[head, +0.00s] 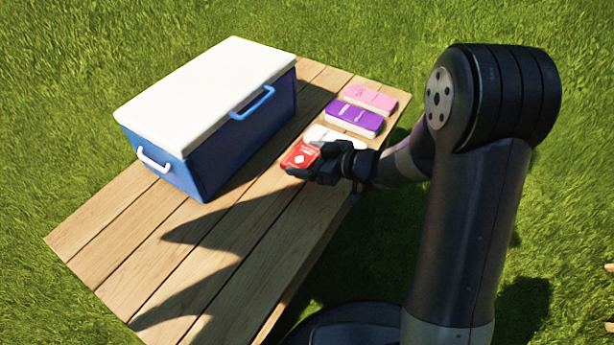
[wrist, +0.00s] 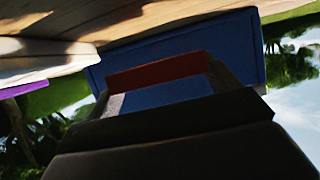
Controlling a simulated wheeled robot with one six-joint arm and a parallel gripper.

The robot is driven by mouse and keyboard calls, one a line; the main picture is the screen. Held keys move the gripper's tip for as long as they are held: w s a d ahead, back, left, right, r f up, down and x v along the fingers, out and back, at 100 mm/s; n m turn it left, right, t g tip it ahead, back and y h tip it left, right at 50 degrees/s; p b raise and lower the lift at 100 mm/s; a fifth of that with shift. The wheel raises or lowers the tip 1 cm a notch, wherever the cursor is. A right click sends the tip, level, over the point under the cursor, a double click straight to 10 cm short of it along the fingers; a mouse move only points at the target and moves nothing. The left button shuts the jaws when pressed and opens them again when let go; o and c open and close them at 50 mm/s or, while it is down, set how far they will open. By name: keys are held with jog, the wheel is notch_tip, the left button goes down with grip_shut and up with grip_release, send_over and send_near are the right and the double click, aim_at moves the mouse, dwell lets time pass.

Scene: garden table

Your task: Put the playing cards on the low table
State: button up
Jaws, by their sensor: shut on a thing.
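The playing cards, a small red box with a white diamond (head: 299,156), are in my gripper (head: 312,165). My gripper is shut on them over the right part of the wooden table (head: 150,235). In the wrist view the red box (wrist: 158,72) shows as a dark red band between the fingers (wrist: 165,85). I cannot tell whether the box touches the table.
A blue cooler with a white lid (head: 215,90) stands on the table left of my gripper. Beyond the gripper lie a white packet (head: 330,133), a purple packet (head: 352,117) and a pink packet (head: 371,98) in a row. The table's near part is clear. Grass surrounds it.

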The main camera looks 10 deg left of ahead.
jog(key=shift+f+b, duration=1.35)
jog(key=shift+f, duration=1.15)
jog(key=shift+f, duration=0.15)
jog(key=o, duration=0.9)
jog(key=shift+r, duration=0.25)
jog(key=p+v, duration=0.4)
jog(key=v, duration=0.8)
jog(key=shift+s+p, duration=0.1)
jog(key=shift+p, duration=0.25)
jog(key=shift+f, duration=0.1)
